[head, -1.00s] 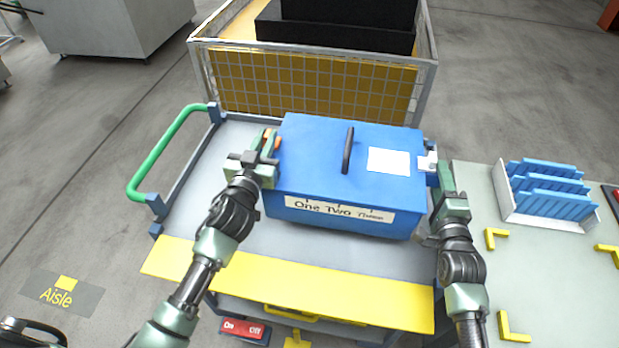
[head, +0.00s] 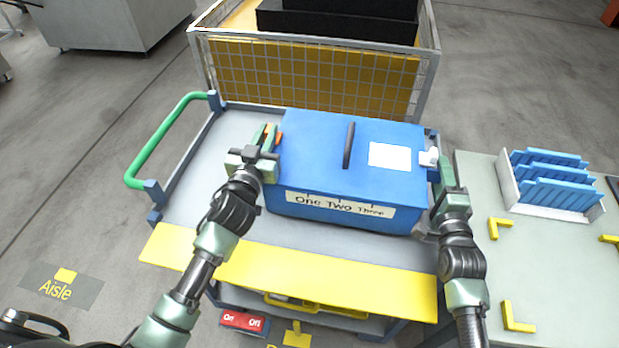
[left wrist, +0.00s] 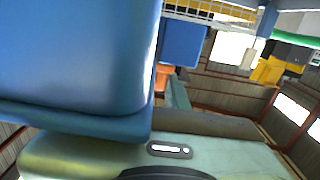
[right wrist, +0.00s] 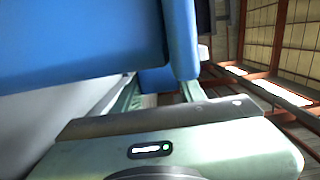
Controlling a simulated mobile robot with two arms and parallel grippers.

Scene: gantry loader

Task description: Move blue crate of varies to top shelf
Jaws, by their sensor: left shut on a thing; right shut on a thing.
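The blue crate (head: 315,160) has a lid with a black handle, a white paper on top and a front label reading "One Two Three". It is over the top of a grey cart (head: 190,200); I cannot tell whether it touches the surface. My left gripper (head: 268,142) is shut at the crate's left side, by an orange part. My right gripper (head: 440,172) is shut at its right side, by a white part. The crate fills much of the left wrist view (left wrist: 75,60) and the right wrist view (right wrist: 80,40). The gripped spots are partly hidden.
A wire mesh bin (head: 310,80) with black boxes stands right behind the cart. A pale table (head: 475,185) with a white rack of blue plates (head: 550,185) stands at the right. The cart has a green handle (head: 150,150) and a yellow front edge (head: 290,275).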

